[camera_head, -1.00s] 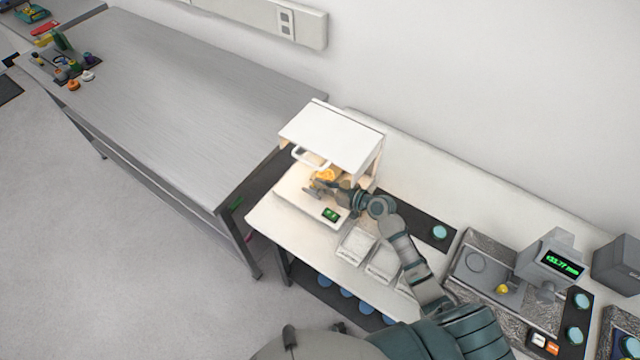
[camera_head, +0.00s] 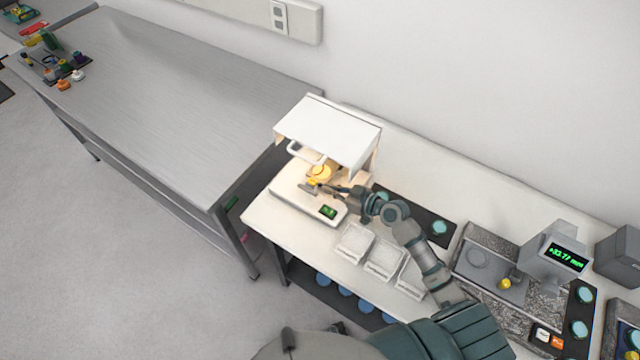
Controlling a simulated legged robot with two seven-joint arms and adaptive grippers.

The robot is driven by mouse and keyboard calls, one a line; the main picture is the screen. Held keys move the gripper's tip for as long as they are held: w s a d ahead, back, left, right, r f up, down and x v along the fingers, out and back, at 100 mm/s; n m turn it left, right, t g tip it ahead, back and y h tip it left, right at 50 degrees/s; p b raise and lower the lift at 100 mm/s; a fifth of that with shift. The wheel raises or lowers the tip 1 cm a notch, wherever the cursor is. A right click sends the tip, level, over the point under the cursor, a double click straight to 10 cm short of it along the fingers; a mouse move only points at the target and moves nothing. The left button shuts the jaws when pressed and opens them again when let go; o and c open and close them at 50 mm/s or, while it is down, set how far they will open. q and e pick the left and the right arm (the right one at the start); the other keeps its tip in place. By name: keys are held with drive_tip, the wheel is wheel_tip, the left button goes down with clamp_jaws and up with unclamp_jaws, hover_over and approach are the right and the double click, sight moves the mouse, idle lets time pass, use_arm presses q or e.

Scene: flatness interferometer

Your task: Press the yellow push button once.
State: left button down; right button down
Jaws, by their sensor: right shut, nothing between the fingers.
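The white flatness interferometer (camera_head: 290,190) stands on the left end of the white bench, with a raised white hood, a handle and a small green display (camera_head: 328,211). A round yellow-orange part (camera_head: 320,173) glows under the hood. A small yellow spot (camera_head: 313,182), possibly the push button, shows just in front of it, at my fingertips. My right gripper (camera_head: 318,188) is shut and empty, reaching in from the right over the base. I cannot tell whether it touches the yellow spot. My left gripper is not in view.
Clear trays (camera_head: 385,257) line the bench front, right of the interferometer. A dark mat with round discs (camera_head: 440,228) lies behind. A gauge with a green readout (camera_head: 568,258) and a yellow part (camera_head: 505,284) stands right. A grey table (camera_head: 180,110) is mostly clear.

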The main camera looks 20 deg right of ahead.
drive_tip(key=v, duration=0.4)
drive_tip(key=shift+w+d+r, duration=0.1)
drive_tip(key=shift+w+d, duration=0.2)
drive_tip(key=shift+a+r, duration=0.2)
drive_tip(key=shift+a, duration=0.2)
